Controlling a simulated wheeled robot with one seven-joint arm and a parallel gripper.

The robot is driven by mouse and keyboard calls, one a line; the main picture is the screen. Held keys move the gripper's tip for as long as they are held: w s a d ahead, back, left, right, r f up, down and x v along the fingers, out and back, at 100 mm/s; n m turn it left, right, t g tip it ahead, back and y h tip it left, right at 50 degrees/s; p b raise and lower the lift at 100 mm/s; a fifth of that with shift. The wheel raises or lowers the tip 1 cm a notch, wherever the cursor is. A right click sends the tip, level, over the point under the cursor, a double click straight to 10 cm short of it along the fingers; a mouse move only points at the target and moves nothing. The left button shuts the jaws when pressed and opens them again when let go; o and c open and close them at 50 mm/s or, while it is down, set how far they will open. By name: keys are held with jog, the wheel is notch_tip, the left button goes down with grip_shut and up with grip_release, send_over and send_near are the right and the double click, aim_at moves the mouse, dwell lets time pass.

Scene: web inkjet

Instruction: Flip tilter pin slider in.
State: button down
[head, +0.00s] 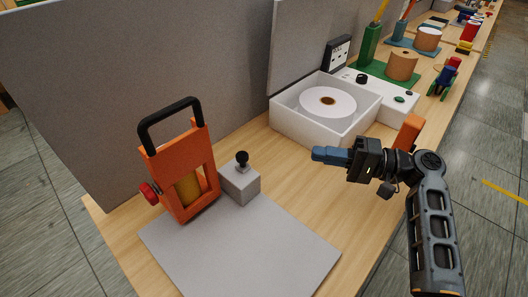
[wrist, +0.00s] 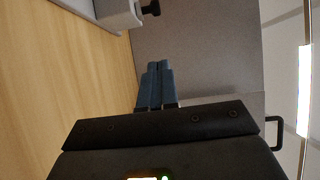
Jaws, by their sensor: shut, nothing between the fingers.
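The orange tilter frame (head: 172,158) stands upright at the left in the head view, with a black loop handle on top, a red knob (head: 149,193) on its left side and a yellow cylinder inside. A small grey block (head: 240,181) with a black ball knob (head: 242,158) stands to its right; I take this as the pin slider, though I cannot be sure. My gripper (head: 318,154) is shut and empty, held to the right of the block and pointing left. In the wrist view the shut blue fingertips (wrist: 159,66) are clear of the grey block (wrist: 119,14).
A grey base plate (head: 240,248) lies under the tilter and block. A white open box (head: 330,125) with a disc inside stands behind my gripper. A grey partition (head: 110,90) borders the table at the back. Bare wood (head: 285,165) lies between block and gripper.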

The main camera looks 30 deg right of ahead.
aim_at(252, 175)
jog(key=s+a+p+x, duration=0.2)
jog(key=p+x, duration=0.1)
jog(key=x, duration=0.9)
jog(key=shift+w+a, duration=0.2)
jog(key=shift+a, duration=0.05)
jog(key=shift+s+a, duration=0.15)
jog(key=shift+a, duration=0.2)
jog(key=shift+s+a, duration=0.25)
jog(key=shift+a, duration=0.45)
jog(key=shift+s+a, duration=0.2)
jog(key=shift+a, duration=0.5)
